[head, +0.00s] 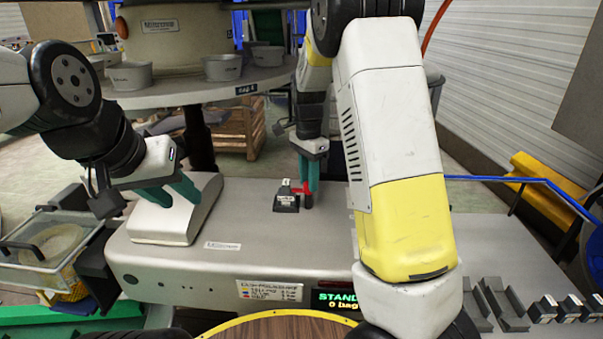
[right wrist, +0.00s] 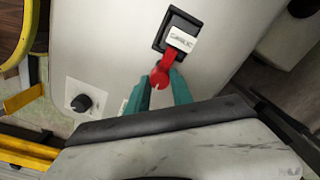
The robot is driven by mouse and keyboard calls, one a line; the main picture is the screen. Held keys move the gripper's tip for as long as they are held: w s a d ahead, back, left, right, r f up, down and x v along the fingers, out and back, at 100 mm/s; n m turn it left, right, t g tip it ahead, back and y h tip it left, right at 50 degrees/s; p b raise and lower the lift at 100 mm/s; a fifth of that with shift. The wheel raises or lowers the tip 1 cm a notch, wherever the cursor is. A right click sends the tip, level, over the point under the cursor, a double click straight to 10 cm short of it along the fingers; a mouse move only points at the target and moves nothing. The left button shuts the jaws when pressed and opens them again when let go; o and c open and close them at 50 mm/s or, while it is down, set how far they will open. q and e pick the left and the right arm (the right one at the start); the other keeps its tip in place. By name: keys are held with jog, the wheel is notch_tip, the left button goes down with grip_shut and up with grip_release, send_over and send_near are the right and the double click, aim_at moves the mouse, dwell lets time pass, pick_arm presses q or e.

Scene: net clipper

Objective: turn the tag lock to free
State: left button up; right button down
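The tag lock, a black square mount with a white label and a red lever, sits on the grey machine top in the head view (head: 286,203). It also shows in the right wrist view (right wrist: 160,45), where the red lever (right wrist: 177,60) points down toward my gripper. My right gripper (right wrist: 160,88) has its teal fingers on both sides of the lever's round red end and looks closed on it. It also shows in the head view (head: 309,190). My left gripper (head: 182,202) is open and empty at the sloped grey box (head: 193,222); contact there is unclear.
The grey machine (head: 330,238) carries a display, partly hidden by my right arm. A black knob (right wrist: 82,102) shows in the right wrist view. Several small bowls stand on the round table (head: 180,93) behind. A clear bin (head: 50,250) is at left, black brackets (head: 505,305) at right.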

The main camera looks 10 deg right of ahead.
jog(key=shift+n, duration=0.3)
jog(key=n, duration=0.3)
jog(key=shift+n, duration=0.4)
jog(key=n, duration=0.4)
jog(key=shift+n, duration=0.3)
jog(key=n, duration=0.4)
jog(key=shift+n+t, duration=0.3)
jog(key=shift+n, duration=2.2)
jog(key=c, duration=1.1)
grip_release()
